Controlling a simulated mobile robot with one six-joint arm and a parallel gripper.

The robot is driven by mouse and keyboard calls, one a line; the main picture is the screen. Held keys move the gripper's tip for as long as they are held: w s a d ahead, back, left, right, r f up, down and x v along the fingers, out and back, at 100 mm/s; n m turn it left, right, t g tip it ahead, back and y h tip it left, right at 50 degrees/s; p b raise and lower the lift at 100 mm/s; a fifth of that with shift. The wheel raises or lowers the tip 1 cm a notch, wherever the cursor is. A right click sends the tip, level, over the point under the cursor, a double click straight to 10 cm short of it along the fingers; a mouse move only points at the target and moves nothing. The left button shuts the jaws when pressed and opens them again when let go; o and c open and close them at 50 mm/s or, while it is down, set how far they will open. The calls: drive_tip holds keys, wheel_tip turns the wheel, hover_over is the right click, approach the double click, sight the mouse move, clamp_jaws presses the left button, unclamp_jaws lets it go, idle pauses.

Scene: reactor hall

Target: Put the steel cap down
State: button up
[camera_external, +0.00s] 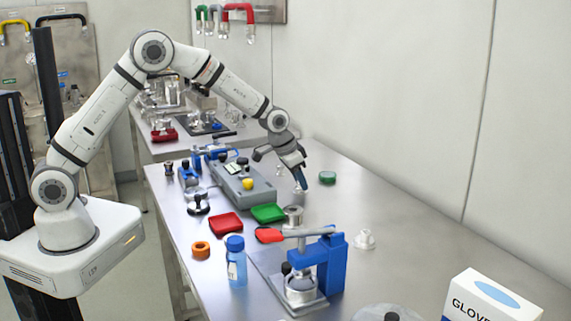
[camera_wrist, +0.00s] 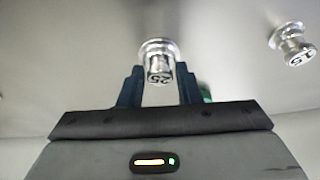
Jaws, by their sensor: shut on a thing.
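My gripper (camera_external: 301,182) is low over the bench in the outside view, its fingers pointing down. In the wrist view, my gripper (camera_wrist: 160,88) is shut on a shiny steel cap (camera_wrist: 158,52) marked 25, its knob between the two blue fingertips. In the outside view only a small part of this steel cap (camera_external: 299,190) shows below the fingers. Whether its underside touches the bench cannot be told. A second steel piece (camera_wrist: 294,44), marked 15, stands apart to the right in the wrist view.
On the steel bench (camera_external: 400,205), a green round piece (camera_external: 327,177) lies just right of my gripper. A grey box (camera_external: 243,188), red tray (camera_external: 226,222) and green tray (camera_external: 268,213) lie left. A blue clamp (camera_external: 331,262) stands in front. The bench further right is mostly clear.

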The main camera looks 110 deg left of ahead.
drive_tip(key=o, duration=1)
drive_tip(key=shift+r, duration=0.3)
drive_tip(key=b+v, duration=0.1)
drive_tip(key=v, duration=1.1)
drive_tip(key=s+d+r+m+h, duration=0.1)
drive_tip(key=s+d+r+m, duration=0.15)
drive_tip(key=d, duration=0.95)
drive_tip(key=s+d+r+m, duration=0.1)
drive_tip(key=d+r, duration=0.2)
drive_tip(key=d, duration=0.9)
drive_tip(key=s+d+f+m, duration=0.1)
drive_tip(key=s+d, duration=0.5)
drive_tip(key=s+d+f+m+h, duration=0.1)
drive_tip(key=s+d, duration=0.4)
drive_tip(key=s, duration=0.1)
drive_tip(key=s+d+m, duration=0.2)
drive_tip(key=s+d, duration=0.4)
drive_tip(key=shift+d+f+g+h, duration=0.3)
drive_tip(key=shift+d+f, duration=0.05)
drive_tip(key=shift+f, duration=0.05)
